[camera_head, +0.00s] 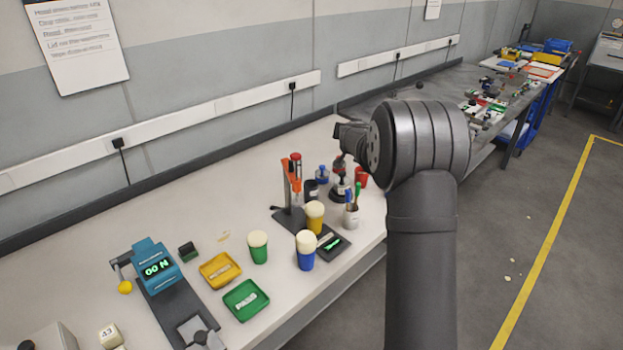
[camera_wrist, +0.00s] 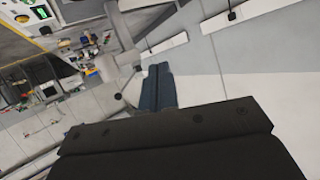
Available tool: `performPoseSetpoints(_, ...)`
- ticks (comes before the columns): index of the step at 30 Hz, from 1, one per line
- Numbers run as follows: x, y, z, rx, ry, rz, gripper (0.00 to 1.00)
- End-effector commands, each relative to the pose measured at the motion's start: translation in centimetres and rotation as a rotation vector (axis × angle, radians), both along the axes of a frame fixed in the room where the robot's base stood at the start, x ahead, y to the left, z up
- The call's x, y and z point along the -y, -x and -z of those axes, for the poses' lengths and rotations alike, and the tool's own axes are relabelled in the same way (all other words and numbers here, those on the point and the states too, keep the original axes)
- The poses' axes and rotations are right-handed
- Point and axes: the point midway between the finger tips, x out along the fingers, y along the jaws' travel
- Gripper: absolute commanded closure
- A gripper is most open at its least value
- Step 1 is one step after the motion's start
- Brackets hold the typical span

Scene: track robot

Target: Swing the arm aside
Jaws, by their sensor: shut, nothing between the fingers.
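My dark arm rises at the right of the centre in the head view. Its end bends left, and my gripper (camera_head: 349,140) shows only in part there, small and dark, over the back right part of the pale bench (camera_head: 95,255). In the wrist view my gripper (camera_wrist: 158,68) shows as two dark fingers side by side beyond a wide black body. The fingers are shut with nothing between them. The wrist view is steeply tilted, with wall at the right and bench items small at the upper left.
Near the arm's end stand orange-red upright tools (camera_head: 291,180), a bottle (camera_head: 322,174) and a pen cup (camera_head: 351,215). Lidded yellow (camera_head: 314,218), blue (camera_head: 306,255) and green (camera_head: 259,252) cups, yellow (camera_head: 220,270) and green (camera_head: 246,300) trays and a teal display device (camera_head: 157,266) stand left. Floor is open at right.

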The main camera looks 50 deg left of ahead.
Motion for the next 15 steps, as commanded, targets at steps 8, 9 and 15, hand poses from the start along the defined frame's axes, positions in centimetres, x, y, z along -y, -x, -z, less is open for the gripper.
performPoseSetpoints(8,6.6,-0.1,4.1,-0.207,-0.056,-0.293,1.00)
performPoseSetpoints(9,7.7,0.3,4.6,-0.244,-0.068,-0.334,1.00)
performPoseSetpoints(15,12.9,3.9,6.3,-0.468,-0.168,-0.526,1.00)
